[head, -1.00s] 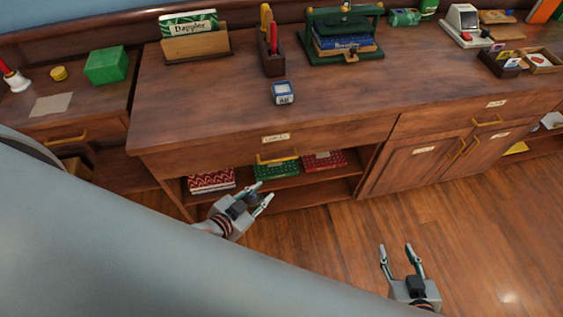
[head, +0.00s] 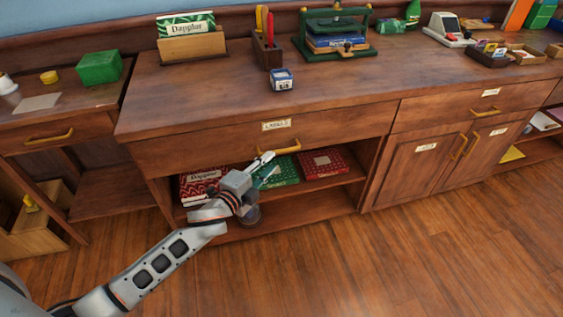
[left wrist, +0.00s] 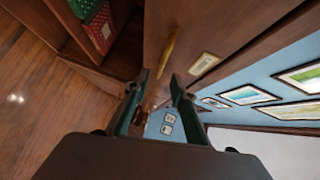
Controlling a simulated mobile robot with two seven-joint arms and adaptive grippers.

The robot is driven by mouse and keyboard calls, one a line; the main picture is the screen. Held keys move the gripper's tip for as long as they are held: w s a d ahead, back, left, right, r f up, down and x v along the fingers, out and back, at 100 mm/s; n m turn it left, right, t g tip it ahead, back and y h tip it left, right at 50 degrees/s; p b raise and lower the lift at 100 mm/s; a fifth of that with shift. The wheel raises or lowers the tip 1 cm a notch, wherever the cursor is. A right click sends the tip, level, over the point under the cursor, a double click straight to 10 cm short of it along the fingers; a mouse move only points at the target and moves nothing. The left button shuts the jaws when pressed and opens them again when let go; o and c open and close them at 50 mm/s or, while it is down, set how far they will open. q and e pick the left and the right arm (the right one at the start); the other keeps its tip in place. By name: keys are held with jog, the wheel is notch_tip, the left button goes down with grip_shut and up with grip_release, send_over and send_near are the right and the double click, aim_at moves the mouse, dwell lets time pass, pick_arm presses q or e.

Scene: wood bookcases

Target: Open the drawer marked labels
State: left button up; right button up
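The drawer marked labels (head: 220,150) is in the desk front, below the top, and looks shut. Its white label plate (head: 276,125) reads "LABELS" and also shows in the left wrist view (left wrist: 203,64). Its brass bar handle (head: 286,149) is below the plate. My left gripper (head: 266,167) is open and empty, just below and left of the handle. It also shows in the left wrist view (left wrist: 161,82). My right gripper is out of view.
Under the drawer, an open shelf holds red and green boxes (head: 280,172). To the right are another labelled drawer (head: 440,110) and cupboard doors (head: 418,170). A blue stamp box (head: 282,80) stands on the desk top. The floor in front (head: 400,260) is clear.

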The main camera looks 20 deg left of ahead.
aim_at(281, 151)
pick_arm(q)
jog(key=b+x, duration=0.1)
jog(key=x, duration=0.7)
jog(key=shift+b, duration=0.4)
jog(key=shift+r, duration=0.1)
grip_shut()
